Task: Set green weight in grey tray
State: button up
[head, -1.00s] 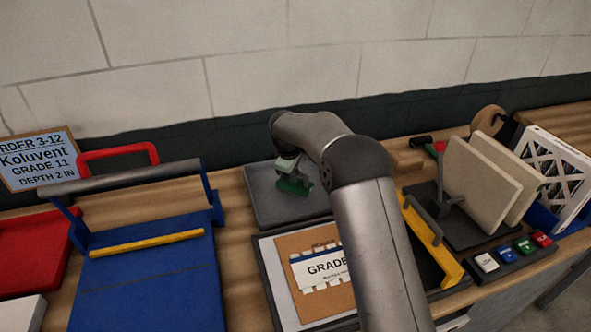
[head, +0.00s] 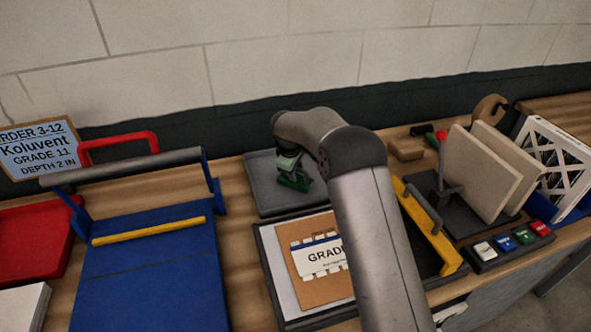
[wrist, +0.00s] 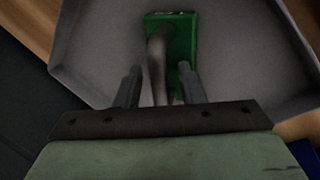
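The green weight (head: 294,183) is inside the grey tray (head: 262,208), low against its floor. In the wrist view the weight (wrist: 182,40) is a green block with a dark curved handle, inside the walls of the tray (wrist: 85,75). My gripper (head: 290,166) is just above the weight. In the wrist view its two fingers (wrist: 159,75) stand apart on either side of the handle, with a visible gap on each side. The lower end of the handle is hidden by the gripper body.
A blue stand (head: 150,285) with a dark bar is at the left, beside a red tray (head: 30,240). A board with a grade card (head: 318,258) lies in front of the grey tray. Upright beige panels (head: 475,175) and coloured buttons (head: 505,245) are at the right.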

jog(key=b+v, duration=0.2)
jog(key=v, duration=1)
jog(key=shift+r, duration=0.25)
jog(key=s+d+r+m+g, duration=0.15)
jog(key=s+d+m, duration=0.25)
jog(key=s+d, duration=0.55)
jog(key=s+d+r+m, duration=0.3)
jog(key=s+d, duration=0.4)
jog(key=s, duration=0.5)
jog(key=s+d+f+m, duration=0.2)
jog(key=s+f+m, duration=0.1)
jog(key=s, duration=0.7)
jog(key=s+d+f+m+y, duration=0.1)
jog(key=s+d+f+m, duration=0.1)
jog(key=s, duration=0.8)
jog(key=shift+s+d+f+m+g, duration=0.25)
jog(key=shift+d+f+m+g, duration=0.15)
jog(key=shift+d+m+g, duration=0.15)
jog(key=shift+a, duration=0.15)
